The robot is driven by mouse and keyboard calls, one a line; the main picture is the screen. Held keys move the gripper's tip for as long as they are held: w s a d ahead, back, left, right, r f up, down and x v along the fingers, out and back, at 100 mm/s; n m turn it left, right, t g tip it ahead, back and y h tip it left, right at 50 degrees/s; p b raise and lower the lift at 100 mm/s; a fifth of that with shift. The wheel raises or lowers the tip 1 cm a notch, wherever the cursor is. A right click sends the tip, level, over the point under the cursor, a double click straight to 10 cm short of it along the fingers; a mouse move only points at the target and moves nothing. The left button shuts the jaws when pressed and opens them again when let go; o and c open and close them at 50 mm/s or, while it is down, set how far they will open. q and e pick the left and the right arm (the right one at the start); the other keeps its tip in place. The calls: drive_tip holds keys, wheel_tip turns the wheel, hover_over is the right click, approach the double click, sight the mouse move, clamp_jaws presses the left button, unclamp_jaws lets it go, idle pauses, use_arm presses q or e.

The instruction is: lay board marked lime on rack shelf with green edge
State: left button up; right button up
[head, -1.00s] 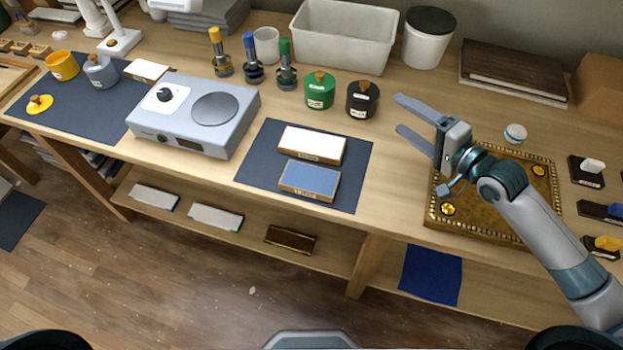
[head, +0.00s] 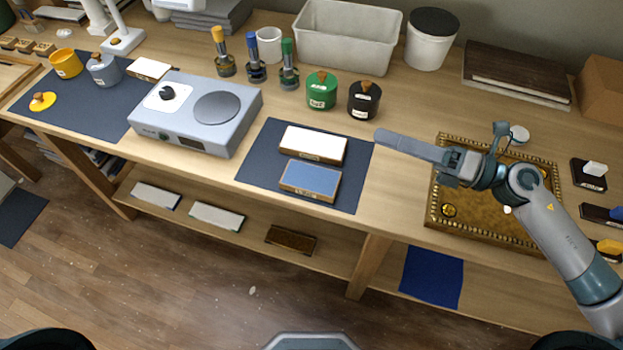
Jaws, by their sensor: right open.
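A white-topped board (head: 313,144) and a blue-topped board (head: 310,180) lie apart on a dark mat (head: 258,160) at the table's middle. Their front labels are too small to read, so I cannot tell which is marked lime. On the low shelf under the table, a pale slab with a green edge (head: 217,216) lies between a pale slab with a blue edge (head: 155,196) and a brown one (head: 290,240). My right gripper (head: 383,138) is open and empty, in the air right of the white-topped board, its fingers seen edge-on. My left gripper is out of view.
A grey hotplate (head: 180,132) stands left of the mat. Green (head: 321,92) and black (head: 363,101) jars stand behind it. A gilt tray (head: 440,190) lies under my right arm. A table leg (head: 368,262) stands right of the low shelf slabs.

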sight(338, 184)
drive_tip(key=f+n+g+h, duration=0.1)
drive_tip(key=f+n, duration=0.2)
drive_tip(key=s+d+f+n+g+h, duration=0.1)
drive_tip(key=f+n+h, duration=0.1)
drive_tip(key=f+n, duration=0.1)
drive_tip(key=s+f+n+h, duration=0.1)
drive_tip(key=f+n, duration=0.3)
drive_tip(key=n, duration=0.1)
drive_tip(key=shift+d+g, duration=0.4)
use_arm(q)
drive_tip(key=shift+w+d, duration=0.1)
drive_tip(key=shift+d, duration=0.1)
